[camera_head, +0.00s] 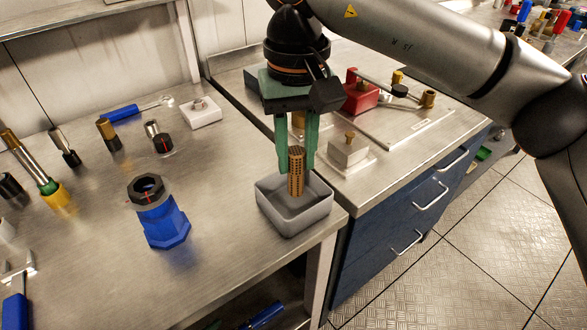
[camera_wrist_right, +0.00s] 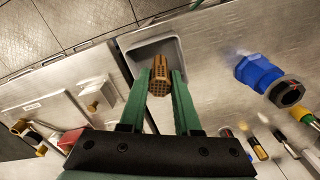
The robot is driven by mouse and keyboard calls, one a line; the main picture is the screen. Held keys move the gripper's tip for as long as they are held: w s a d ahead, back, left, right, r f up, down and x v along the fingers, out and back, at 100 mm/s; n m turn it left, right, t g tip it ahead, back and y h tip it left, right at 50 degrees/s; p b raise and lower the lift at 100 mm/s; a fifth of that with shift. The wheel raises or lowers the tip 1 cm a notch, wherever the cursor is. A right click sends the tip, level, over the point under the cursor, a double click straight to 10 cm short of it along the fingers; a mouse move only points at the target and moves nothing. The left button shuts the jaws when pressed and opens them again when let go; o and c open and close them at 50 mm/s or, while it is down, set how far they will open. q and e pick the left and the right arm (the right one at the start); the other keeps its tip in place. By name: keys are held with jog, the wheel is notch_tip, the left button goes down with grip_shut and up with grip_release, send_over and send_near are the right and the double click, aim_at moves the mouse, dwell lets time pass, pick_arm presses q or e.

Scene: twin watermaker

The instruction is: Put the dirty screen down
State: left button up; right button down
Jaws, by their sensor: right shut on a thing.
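The dirty screen (camera_head: 296,174) is a brass-coloured perforated cylinder, held upright between the green fingers of my right gripper (camera_head: 296,164). The screen also shows end-on between the fingertips in the right wrist view (camera_wrist_right: 159,78). Its lower end is over or inside a small grey square tray (camera_head: 322,212) at the bench's right front edge. I cannot tell whether it touches the tray floor. The tray also shows behind the fingers in the wrist view (camera_wrist_right: 140,52). No other item is visible in the tray. My left gripper is in neither view.
A blue housing with a black collar (camera_head: 163,222) stands left of the tray. A blue-handled tool (camera_head: 122,113), a white block (camera_head: 200,112) and several fittings lie farther back. A pale block with a brass knob (camera_head: 348,152) and a red block (camera_head: 360,94) sit on the right-hand bench.

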jog(key=shift+w+a+f, duration=0.1)
jog(key=shift+w+f, duration=0.25)
jog(key=shift+f, duration=0.6)
jog(key=shift+w+a+f, duration=0.1)
jog(key=shift+w+f, duration=0.3)
jog(key=shift+f, duration=0.55)
jog(key=shift+w+f, duration=0.35)
jog(key=shift+f, duration=0.6)
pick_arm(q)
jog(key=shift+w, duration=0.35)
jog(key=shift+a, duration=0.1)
